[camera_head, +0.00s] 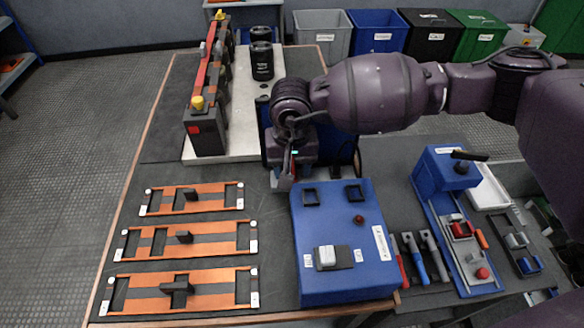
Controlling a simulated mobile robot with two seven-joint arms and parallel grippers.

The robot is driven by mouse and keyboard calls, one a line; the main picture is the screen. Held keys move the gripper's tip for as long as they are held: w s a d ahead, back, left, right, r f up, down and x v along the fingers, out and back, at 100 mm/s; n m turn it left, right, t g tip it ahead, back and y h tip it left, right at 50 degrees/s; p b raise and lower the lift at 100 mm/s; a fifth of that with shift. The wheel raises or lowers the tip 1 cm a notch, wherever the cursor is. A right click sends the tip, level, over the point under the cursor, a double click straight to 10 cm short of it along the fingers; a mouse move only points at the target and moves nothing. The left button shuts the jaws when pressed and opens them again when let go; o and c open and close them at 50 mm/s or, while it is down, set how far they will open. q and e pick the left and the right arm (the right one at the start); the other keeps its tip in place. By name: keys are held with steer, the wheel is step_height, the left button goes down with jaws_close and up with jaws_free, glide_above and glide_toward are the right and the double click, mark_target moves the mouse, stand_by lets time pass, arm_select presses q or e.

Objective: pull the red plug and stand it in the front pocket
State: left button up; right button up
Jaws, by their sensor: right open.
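My right gripper (284,177) points down, just behind the back left corner of the blue box (343,285). Its jaws are open. A small patch of red (293,166) shows at its fingers; I cannot tell whether this is the red plug, and the fingers hide most of it. A blue-edged dark unit (267,145) stands right behind the gripper, partly covered by my arm. My left gripper is out of view.
Several orange frames (188,232) with black handles lie at the left. A tall black block with a red bar (203,75) and black cylinders (262,64) stand behind. Hand tools (418,262) and a blue fixture (448,165) are at the right. Bins (376,34) line the back.

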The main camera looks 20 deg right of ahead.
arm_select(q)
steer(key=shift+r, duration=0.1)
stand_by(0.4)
arm_select(e)
jaws_close()
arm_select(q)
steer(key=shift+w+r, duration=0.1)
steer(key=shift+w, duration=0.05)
arm_select(e)
steer(key=shift+r, duration=0.15)
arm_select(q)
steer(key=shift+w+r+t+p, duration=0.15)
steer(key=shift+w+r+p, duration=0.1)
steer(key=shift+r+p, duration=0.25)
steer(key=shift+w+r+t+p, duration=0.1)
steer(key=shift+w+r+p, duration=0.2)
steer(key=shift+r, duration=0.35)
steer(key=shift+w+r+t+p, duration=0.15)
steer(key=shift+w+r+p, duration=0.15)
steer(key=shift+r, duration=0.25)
arm_select(e)
steer(key=shift+r, duration=2.85)
